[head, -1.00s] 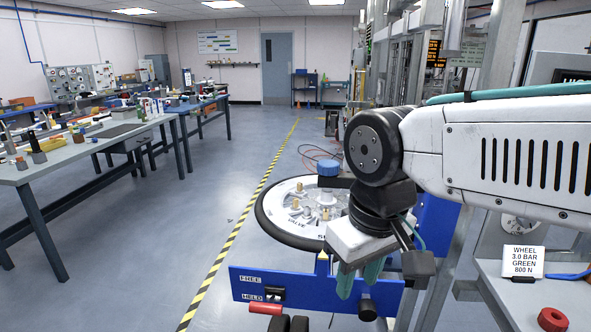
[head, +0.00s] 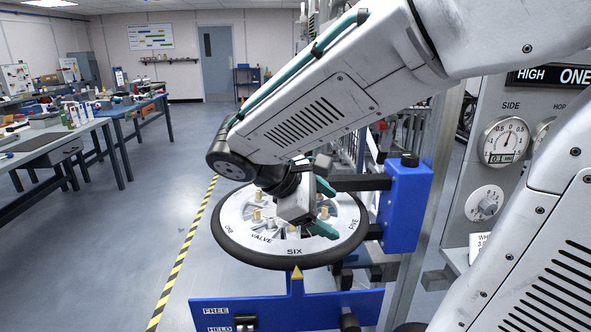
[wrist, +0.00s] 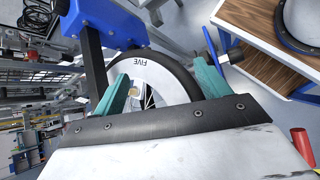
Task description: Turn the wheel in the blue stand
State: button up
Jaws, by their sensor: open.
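The wheel (head: 272,248) lies flat in the blue stand (head: 290,308), with a black tyre and a white face carrying brass pegs. The words ONE, VALVE, SIX and FIVE show; SIX is by the yellow pointer (head: 297,272). The FREE/HELD panel is on the stand's front, its lever (head: 245,321) partly cut off. My gripper (head: 326,208) is over the wheel's right part, teal fingers apart. In the wrist view the open gripper (wrist: 163,82) has the wheel (wrist: 172,82) and a brass peg between its fingers. Whether a finger touches a peg I cannot tell.
A blue block (head: 405,205) and dark arm stand at the wheel's right. A panel with a SIDE gauge (head: 506,141) and a dial (head: 486,203) is farther right. Workbenches (head: 110,125) line the left. The floor left of the stand is clear, with a yellow-black stripe (head: 186,248).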

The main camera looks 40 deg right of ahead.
jog(key=w+f+n+t+h, duration=0.1)
jog(key=w+n+t+h, duration=0.4)
jog(key=w+n+h, duration=0.95)
jog(key=w+d+m+y, duration=0.1)
jog(key=d+y, duration=0.1)
jog(key=w+d+m+y, duration=0.1)
jog(key=w+d, duration=0.1)
jog(key=d, duration=0.1)
jog(key=w+d+m+y, duration=0.1)
jog(key=w+d+y, duration=0.1)
jog(key=d, duration=0.1)
jog(key=shift+w+y, duration=0.1)
jog(key=shift+y, duration=0.25)
jog(key=c, duration=1.4)
jog(key=shift+a, duration=0.1)
